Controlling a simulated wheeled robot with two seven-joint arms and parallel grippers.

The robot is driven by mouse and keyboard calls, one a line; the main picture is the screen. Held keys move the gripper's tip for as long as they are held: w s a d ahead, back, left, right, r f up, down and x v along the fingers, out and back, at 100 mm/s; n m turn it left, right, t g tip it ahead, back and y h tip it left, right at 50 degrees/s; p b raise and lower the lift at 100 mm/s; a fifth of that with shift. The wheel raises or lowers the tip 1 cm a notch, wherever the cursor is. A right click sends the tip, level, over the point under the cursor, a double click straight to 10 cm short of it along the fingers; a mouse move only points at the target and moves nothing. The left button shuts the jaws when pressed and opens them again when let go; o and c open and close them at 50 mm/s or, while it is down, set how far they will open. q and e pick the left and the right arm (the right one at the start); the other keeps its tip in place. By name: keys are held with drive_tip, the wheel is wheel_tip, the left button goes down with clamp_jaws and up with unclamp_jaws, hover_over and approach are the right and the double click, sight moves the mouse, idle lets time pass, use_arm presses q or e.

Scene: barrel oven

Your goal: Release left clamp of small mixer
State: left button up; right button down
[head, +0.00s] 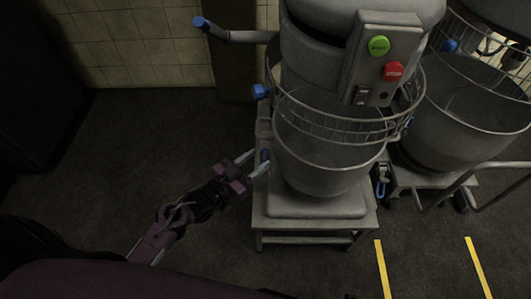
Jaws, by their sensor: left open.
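The small mixer (325,75) stands in the centre, with its metal bowl (320,165) under a wire guard. My left gripper (259,161) comes in from the lower left. My right gripper is not in view.
A larger mixer bowl (465,125) on a wheeled trolley stands close on the right, with a grey tubular handle (480,185). A blue-tipped lever (203,23) sticks out left of the small mixer. Yellow floor lines (382,268) lie at front right. The floor at left is clear.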

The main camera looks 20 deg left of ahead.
sight(262, 156)
use_arm(q)
drive_tip(key=shift+x, duration=2.1)
drive_tip(key=shift+a+f, duration=0.1)
clamp_jaws()
